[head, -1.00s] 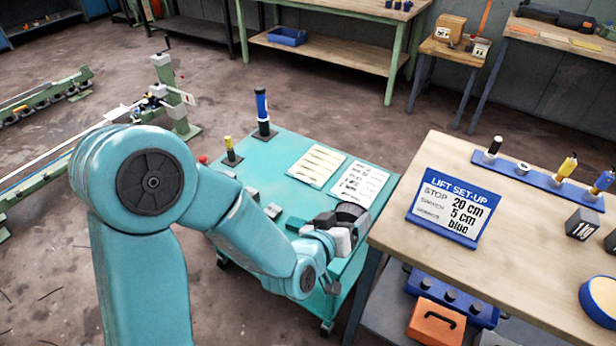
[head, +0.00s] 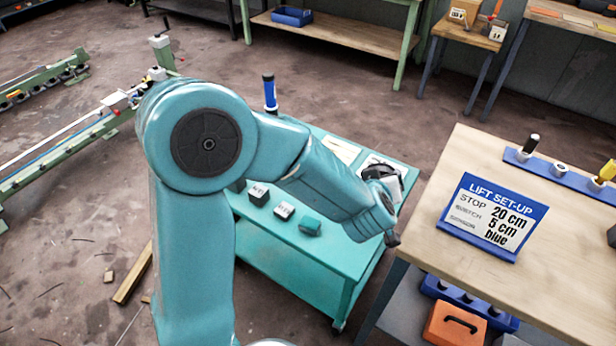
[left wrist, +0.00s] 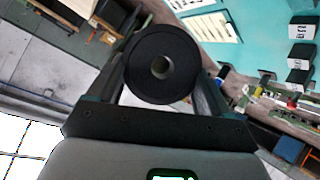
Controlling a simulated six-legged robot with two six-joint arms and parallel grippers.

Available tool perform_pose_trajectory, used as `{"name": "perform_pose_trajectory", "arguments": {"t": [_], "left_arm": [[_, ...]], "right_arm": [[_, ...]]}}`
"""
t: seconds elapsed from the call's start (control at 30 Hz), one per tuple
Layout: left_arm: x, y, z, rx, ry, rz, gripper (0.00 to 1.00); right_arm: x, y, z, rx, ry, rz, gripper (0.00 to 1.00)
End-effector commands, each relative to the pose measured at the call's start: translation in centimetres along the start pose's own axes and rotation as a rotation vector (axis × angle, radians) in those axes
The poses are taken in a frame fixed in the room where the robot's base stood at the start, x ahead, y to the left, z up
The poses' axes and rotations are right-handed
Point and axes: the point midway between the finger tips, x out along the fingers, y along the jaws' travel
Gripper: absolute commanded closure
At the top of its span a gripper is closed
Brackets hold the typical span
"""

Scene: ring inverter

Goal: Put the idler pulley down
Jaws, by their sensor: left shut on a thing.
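The idler pulley (left wrist: 161,67) is a black disc with a round hole through its middle. In the left wrist view it sits between the two fingers of my left gripper (left wrist: 160,80), which is shut on it. In the head view, my teal left arm reaches over the right side of the teal cart (head: 330,270). The wrist covers most of the gripper there; a dark rounded shape shows behind it near the cart's right edge. The gap between pulley and cart top cannot be judged. My right gripper is not in view.
Several small blocks (head: 258,193) stand along the cart's near side, and a blue-and-black post (head: 270,93) at its back. Paper cards (head: 342,150) lie on top. A wooden bench (head: 455,240) with a blue set-up sign (head: 490,217) stands close on the right.

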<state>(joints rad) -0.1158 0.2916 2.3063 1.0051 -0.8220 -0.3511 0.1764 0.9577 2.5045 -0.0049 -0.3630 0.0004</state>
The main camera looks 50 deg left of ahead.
Motion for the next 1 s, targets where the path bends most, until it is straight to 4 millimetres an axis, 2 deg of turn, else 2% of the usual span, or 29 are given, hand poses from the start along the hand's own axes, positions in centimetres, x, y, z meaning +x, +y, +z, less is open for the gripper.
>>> {"name": "perform_pose_trajectory", "arguments": {"t": [0.13,0.37,0.57,0.67,0.8,1.0], "left_arm": [[1.3,-1.7,-1.3,-0.174,-0.011,-0.208,0.92],[2.5,-4.6,-2.5,-0.517,-0.046,-0.531,0.92],[3.3,-7.1,-2.7,-0.965,-0.062,-0.799,0.92],[3.6,-8.3,-2.3,-1.298,-0.045,-0.917,0.92],[3.5,-9.0,-1.5,-1.695,0.007,-0.978,0.92],[3.3,-8.8,0.0,-2.136,0.125,-0.941,0.92]], "right_arm": [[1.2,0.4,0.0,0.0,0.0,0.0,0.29],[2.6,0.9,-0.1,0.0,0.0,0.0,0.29],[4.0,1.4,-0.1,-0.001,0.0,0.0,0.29],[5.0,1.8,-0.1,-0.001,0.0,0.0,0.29],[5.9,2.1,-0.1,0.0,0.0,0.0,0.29],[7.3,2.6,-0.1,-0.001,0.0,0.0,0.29]]}}
